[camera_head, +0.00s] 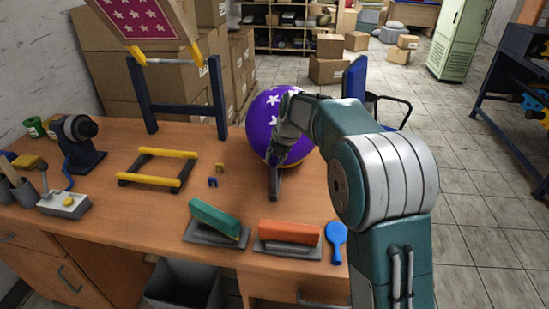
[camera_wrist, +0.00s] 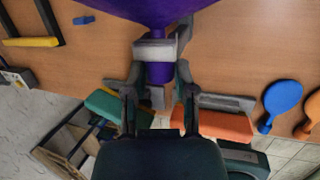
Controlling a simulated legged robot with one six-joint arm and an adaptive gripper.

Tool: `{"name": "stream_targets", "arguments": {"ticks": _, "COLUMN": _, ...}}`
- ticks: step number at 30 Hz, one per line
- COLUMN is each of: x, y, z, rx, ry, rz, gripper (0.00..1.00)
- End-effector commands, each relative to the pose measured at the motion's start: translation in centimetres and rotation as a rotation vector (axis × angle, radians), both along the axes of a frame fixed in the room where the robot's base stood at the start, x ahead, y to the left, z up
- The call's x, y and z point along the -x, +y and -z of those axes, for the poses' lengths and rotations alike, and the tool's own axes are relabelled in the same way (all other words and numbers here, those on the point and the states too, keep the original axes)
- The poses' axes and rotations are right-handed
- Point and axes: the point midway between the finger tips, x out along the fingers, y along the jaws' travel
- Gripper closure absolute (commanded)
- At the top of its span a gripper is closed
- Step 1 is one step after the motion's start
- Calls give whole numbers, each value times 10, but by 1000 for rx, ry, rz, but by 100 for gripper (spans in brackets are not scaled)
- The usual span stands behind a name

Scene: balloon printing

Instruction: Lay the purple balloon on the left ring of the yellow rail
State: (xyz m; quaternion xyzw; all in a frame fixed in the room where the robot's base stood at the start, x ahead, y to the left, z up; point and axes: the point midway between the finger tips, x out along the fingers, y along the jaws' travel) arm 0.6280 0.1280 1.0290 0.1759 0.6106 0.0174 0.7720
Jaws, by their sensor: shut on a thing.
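The purple balloon (camera_head: 262,115) with white stars is near the back right of the wooden table, partly hidden by my arm in the head view. My gripper (camera_wrist: 158,75) is shut on the balloon's narrow purple neck (camera_wrist: 159,71), with the round body (camera_wrist: 150,10) beyond it. In the head view my gripper (camera_head: 275,180) is just below the balloon. A low frame with two yellow rails (camera_head: 168,153) lies left of it, apart from the balloon. A yellow bar also shows in the wrist view (camera_wrist: 32,41). I cannot make out a ring on the rails.
A blue upright frame (camera_head: 138,96) holds a tilted starry screen (camera_head: 145,18) at the back. Small blue (camera_head: 212,182) and yellow (camera_head: 219,167) clips lie between rails and balloon. Green (camera_head: 213,217) and orange (camera_head: 290,232) blocks and a blue paddle (camera_head: 336,236) line the front edge.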

Motion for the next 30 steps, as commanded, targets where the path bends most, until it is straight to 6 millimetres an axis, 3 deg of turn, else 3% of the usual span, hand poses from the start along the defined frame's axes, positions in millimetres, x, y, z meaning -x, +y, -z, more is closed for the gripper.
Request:
{"name": "stream_targets", "arguments": {"ticks": 8, "x": 1, "y": -2, "z": 0, "rx": 0, "ry": 2, "rz": 1, "gripper": 100}}
{"name": "stream_targets", "arguments": {"ticks": 9, "x": 1, "y": -2, "z": 0, "rx": 1, "ry": 1, "rz": 1, "gripper": 56}}
{"name": "stream_targets", "arguments": {"ticks": 11, "x": 1, "y": -2, "z": 0, "rx": 1, "ry": 1, "rz": 1, "gripper": 29}}
{"name": "stream_targets", "arguments": {"ticks": 12, "x": 1, "y": -2, "z": 0, "rx": 1, "ry": 1, "rz": 1, "gripper": 25}}
{"name": "stream_targets", "arguments": {"ticks": 23, "x": 1, "y": -2, "z": -1, "rx": 0, "ry": -1, "rz": 0, "gripper": 25}}
{"name": "stream_targets", "arguments": {"ticks": 30, "x": 8, "y": -9, "z": -30, "rx": 0, "ry": -5, "rz": 1, "gripper": 25}}
